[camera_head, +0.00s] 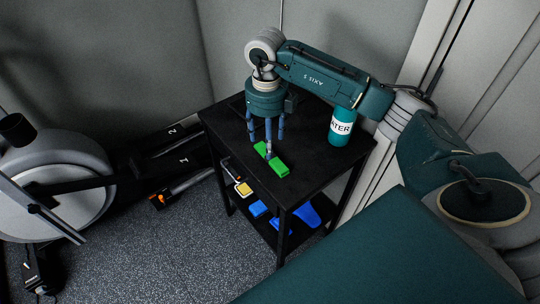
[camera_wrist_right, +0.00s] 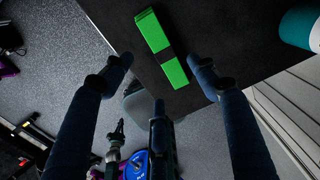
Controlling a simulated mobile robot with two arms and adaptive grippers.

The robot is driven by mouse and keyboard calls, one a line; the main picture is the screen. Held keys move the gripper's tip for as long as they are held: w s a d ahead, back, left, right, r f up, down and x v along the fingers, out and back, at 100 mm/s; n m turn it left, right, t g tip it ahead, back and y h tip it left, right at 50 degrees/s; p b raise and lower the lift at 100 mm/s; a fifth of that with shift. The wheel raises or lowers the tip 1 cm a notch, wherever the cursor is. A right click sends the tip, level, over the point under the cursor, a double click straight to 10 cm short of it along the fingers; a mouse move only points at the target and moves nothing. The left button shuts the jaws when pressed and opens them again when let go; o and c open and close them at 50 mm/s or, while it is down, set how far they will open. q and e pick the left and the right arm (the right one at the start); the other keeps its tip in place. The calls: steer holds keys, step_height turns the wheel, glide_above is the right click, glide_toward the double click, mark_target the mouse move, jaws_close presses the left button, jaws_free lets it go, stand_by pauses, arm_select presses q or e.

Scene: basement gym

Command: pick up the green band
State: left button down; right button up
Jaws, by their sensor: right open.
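The green band (camera_head: 279,168) is a flat, bright green strip with a dark strip across its middle. It lies on the black table top (camera_head: 315,160), near the table's front edge. In the right wrist view the band (camera_wrist_right: 154,31) slants from upper left to lower right, its lower end close to the right-hand fingertip. My right gripper (camera_head: 266,143) points down over the band, its blue fingers spread and empty. One finger hides part of the band in the head view. The right gripper also shows in its wrist view (camera_wrist_right: 159,70). My left gripper does not show.
A teal bottle (camera_head: 341,127) stands at the table's right rear, under my right forearm. The lower shelf holds blue items (camera_head: 306,215) and a yellow item (camera_head: 243,189). A grey exercise machine (camera_head: 55,175) stands left. Walls close in behind the table.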

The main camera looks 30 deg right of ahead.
steer(key=shift+f, duration=0.9)
steer(key=f+p, duration=0.1)
steer(key=f, duration=0.3)
steer(key=shift+d+p, duration=0.2)
steer(key=shift+p, duration=0.2)
steer(key=shift+f, duration=0.7)
steer(key=shift+w, duration=0.1)
steer(key=c, duration=1.3)
steer(key=shift+r, duration=0.15)
